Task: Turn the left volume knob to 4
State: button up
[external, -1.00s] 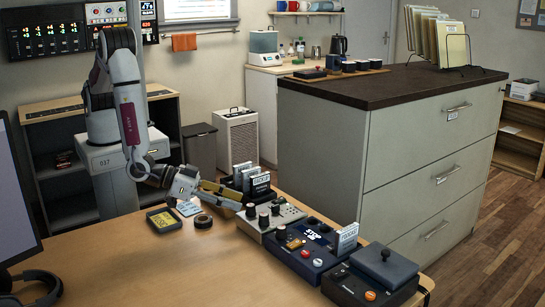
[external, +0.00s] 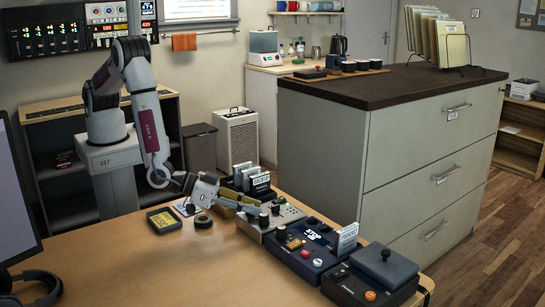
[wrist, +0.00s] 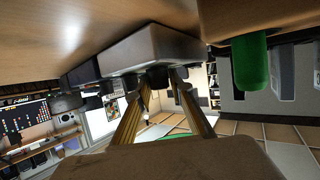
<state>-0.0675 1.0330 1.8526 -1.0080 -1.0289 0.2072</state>
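A pale grey control box (external: 285,222) with several dark knobs lies on the desk, left of a dark blue box. Its labels are too small to read, so I cannot tell which knob is the left volume one. My gripper (external: 256,209) reaches in from the left, low over the box's left end, among the knobs. In the wrist view, its two yellowish fingers (wrist: 162,84) are apart. A dark knob (wrist: 157,77) shows between the fingertips; I cannot see contact. The grey box's side (wrist: 150,48) shows behind it.
The dark blue box (external: 305,250) and a black box with a lever (external: 365,275) stand to the right. Labelled cards (external: 250,180) stand behind the grey box. A black tape roll (external: 203,221) and a yellow-screened device (external: 163,219) lie left. The desk's front is clear.

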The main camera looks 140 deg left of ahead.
grip_shut()
jog(key=shift+m+t+h, duration=0.5)
jog(key=shift+m+t, duration=0.2)
jog(key=shift+t, duration=0.2)
jog(key=shift+m+t+h, duration=0.5)
jog(key=shift+m+h, duration=0.3)
jog(key=shift+m+t+h, duration=0.8)
jog(key=shift+m+h, duration=0.1)
jog(key=shift+m, duration=0.1)
jog(key=shift+m+t+h, duration=0.3)
jog(key=shift+m+h, duration=0.3)
jog(key=shift+m, duration=0.1)
